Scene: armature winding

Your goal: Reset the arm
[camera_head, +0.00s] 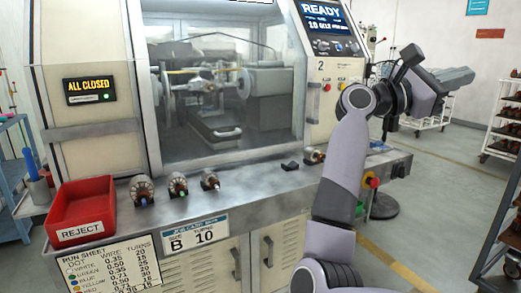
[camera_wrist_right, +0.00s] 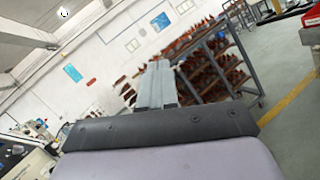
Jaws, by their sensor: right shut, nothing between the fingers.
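My right arm rises from the bottom of the head view and bends at the elbow, with its wrist at upper right. My right gripper (camera_head: 456,78) points right, away from the machine, and is shut and empty in the air. In the right wrist view its two grey fingers (camera_wrist_right: 157,85) lie together with nothing between them. My left arm and gripper are not in view. The winding machine (camera_head: 95,45) stands with its glass door shut; its screen (camera_head: 325,22) reads READY and a small sign (camera_head: 90,91) reads ALL CLOSED.
Another armature (camera_head: 314,156) lies near my forearm. Racks of copper-coloured parts (camera_head: 507,115) stand at right. The floor (camera_head: 440,180) between is clear.

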